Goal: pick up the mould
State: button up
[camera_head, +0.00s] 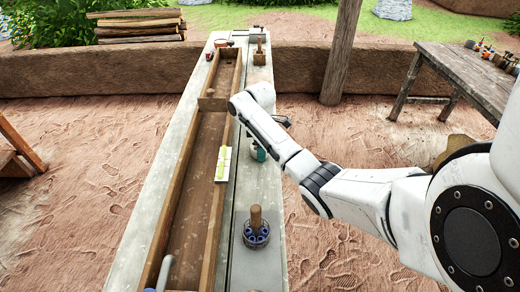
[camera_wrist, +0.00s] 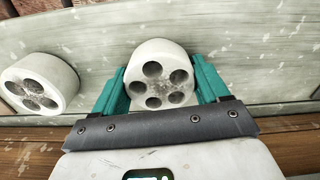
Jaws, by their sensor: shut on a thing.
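The mould (camera_wrist: 160,74), a pale round block with several dark holes in its face, sits between the two teal fingers of my gripper (camera_wrist: 162,90) in the wrist view. The fingers touch it on both sides, and the gripper is shut on it. In the head view my gripper (camera_head: 257,152) shows only as a bit of teal beyond my arm, over the right side of the long bench (camera_head: 236,262). The mould cannot be made out there. Whether it is clear of the surface cannot be told.
A similar pale block (camera_wrist: 40,83) lies left of the held one. A long wooden trough (camera_head: 187,215) runs along the bench, with a pale green-marked piece (camera_head: 223,164) on its edge. A wooden-handled tool with blue parts (camera_head: 256,228) stands nearer. A post (camera_head: 341,50) rises behind.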

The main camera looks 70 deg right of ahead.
jog(key=shift+r, duration=0.1)
jog(key=shift+r, duration=0.5)
jog(key=s+d+r+p, duration=0.2)
jog(key=s+r+p, duration=0.6)
jog(key=s+r, duration=0.3)
jog(key=s, duration=0.2)
jog(key=shift+s+d+r, duration=0.35)
jog(key=shift+r, duration=0.05)
